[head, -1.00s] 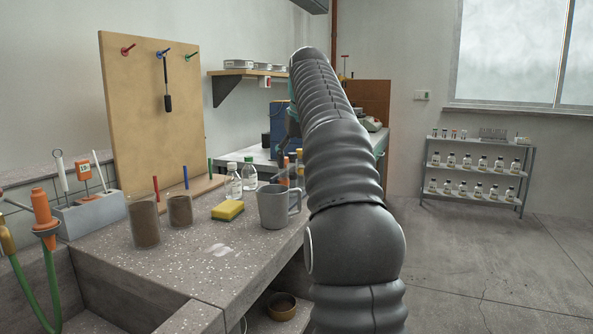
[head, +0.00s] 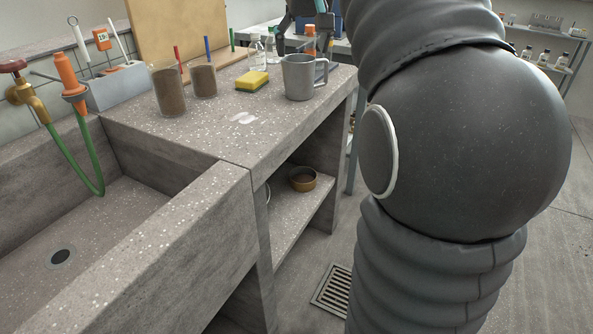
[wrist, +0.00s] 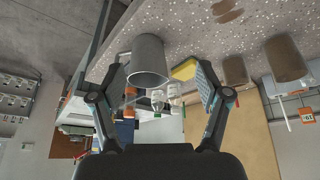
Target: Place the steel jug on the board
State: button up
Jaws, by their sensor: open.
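The steel jug (head: 299,78) stands upright on the concrete bench near its right edge, its handle to the right in the head view. The tan board (head: 188,27) leans upright at the back of the bench; only its lower part shows there. It shows at the lower right of the inverted wrist view (wrist: 258,143). My gripper (wrist: 160,80) is open and empty in the wrist view. The jug (wrist: 149,57) appears between its fingers, nearer the left one; whether they touch it cannot be told.
A yellow sponge (head: 252,81) and two glass beakers (head: 168,92) with brown contents stand left of the jug. Bottles (head: 256,50) stand behind it. A sink (head: 110,240) with a green hose is at the left. A bowl (head: 303,179) sits on the lower shelf.

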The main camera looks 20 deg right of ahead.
jog(key=s+a+f+n, duration=0.1)
jog(key=s+a+f, duration=0.5)
jog(key=s+f, duration=0.6)
jog(key=s+a+f+y, duration=0.1)
jog(key=s+a+f, duration=0.5)
jog(key=s+f, duration=0.6)
jog(key=shift+s+f+n+t, duration=0.3)
jog(key=shift+f+n, duration=0.1)
jog(key=shift+f, duration=0.15)
